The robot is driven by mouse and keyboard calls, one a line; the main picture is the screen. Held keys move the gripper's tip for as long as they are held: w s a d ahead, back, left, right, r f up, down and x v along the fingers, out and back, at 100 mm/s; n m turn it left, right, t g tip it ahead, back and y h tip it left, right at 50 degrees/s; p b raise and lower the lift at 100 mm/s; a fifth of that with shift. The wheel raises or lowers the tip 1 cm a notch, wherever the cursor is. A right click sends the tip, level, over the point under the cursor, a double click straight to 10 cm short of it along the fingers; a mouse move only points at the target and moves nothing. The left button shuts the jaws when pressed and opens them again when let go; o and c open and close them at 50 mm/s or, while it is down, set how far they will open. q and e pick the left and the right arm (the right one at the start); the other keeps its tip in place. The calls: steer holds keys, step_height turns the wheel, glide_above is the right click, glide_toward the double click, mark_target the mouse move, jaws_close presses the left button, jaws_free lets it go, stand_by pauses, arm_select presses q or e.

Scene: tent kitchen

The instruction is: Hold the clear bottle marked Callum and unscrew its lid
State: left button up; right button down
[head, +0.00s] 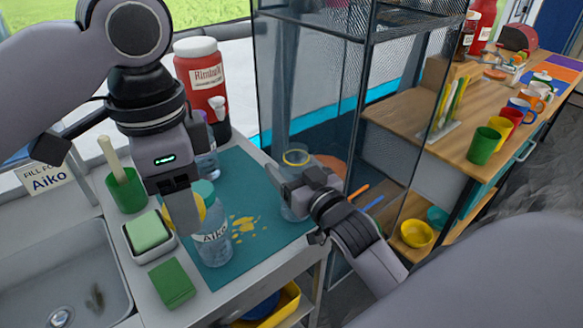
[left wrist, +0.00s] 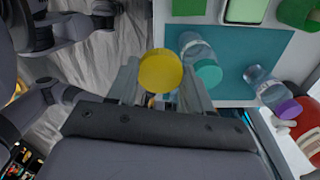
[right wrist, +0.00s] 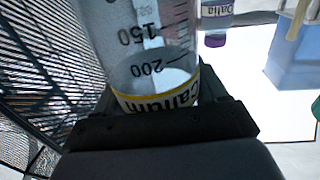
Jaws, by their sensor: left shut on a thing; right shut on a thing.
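The clear bottle marked Callum (right wrist: 160,75) is between my right gripper's fingers (right wrist: 155,100). Its label is upside down in the right wrist view, with a yellow band and measuring marks. In the head view the bottle (head: 294,212) is partly hidden by my right gripper (head: 292,188), and a yellow ring shows above the fingers. My left gripper (head: 183,205) is shut on a yellow lid (head: 199,208), also clear in the left wrist view (left wrist: 160,70). The lid is apart from the Callum bottle, to its left, above the counter.
The Aiko bottle (head: 212,245) with a teal lid stands on the teal mat (head: 262,230), close to my left gripper. A purple-lidded bottle (left wrist: 262,85) is behind it. A sponge tray (head: 149,236), sink and red drink jug (head: 200,82) lie left. A mesh rack (head: 310,80) stands behind my right gripper.

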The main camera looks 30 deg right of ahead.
steer(key=shift+f, duration=0.15)
steer(key=shift+c, duration=0.3)
jaws_free()
steer(key=shift+s, duration=0.15)
steer(key=s+b, duration=0.1)
steer(key=s, duration=1)
steer(key=shift+s+a+r, duration=0.2)
steer(key=shift+s+a, duration=0.1)
steer(key=shift+s, duration=0.05)
